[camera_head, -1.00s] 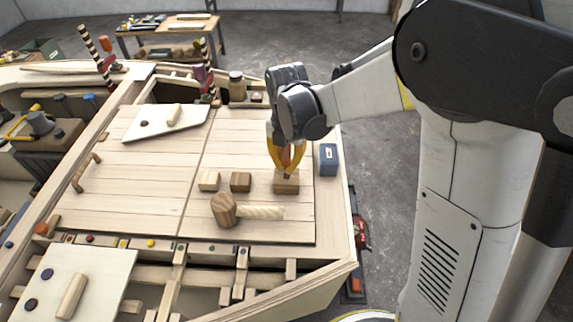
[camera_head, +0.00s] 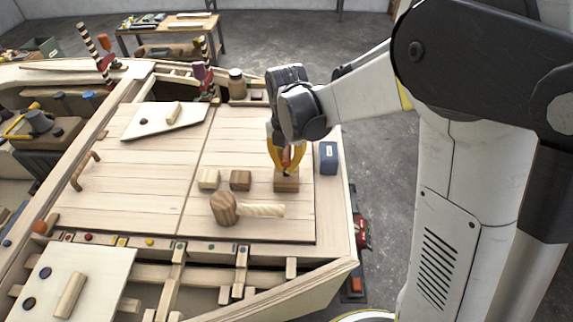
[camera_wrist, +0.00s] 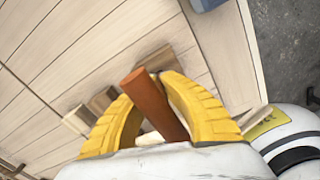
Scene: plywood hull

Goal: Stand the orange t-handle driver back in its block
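The orange t-handle driver (camera_wrist: 154,103) is between my gripper's two yellow fingers in the wrist view, its bar slanting across the gap. In the head view, a little orange (camera_head: 286,156) shows between the fingers. My gripper (camera_head: 287,170) points down and looks shut on the driver, directly above a small brown wooden block (camera_head: 287,184). A dark part below the fingertips meets the block's top in the picture. I cannot tell whether the shank is inside a hole. Part of the block (camera_wrist: 160,60) shows behind the handle in the wrist view.
A pale block (camera_head: 208,179) and a brown block (camera_head: 241,180) stand left of the driver's block. A wooden mallet (camera_head: 224,208) lies in front. A blue box (camera_head: 328,157) stands close on the right, near the deck edge. Bare planks (camera_head: 130,190) lie farther left.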

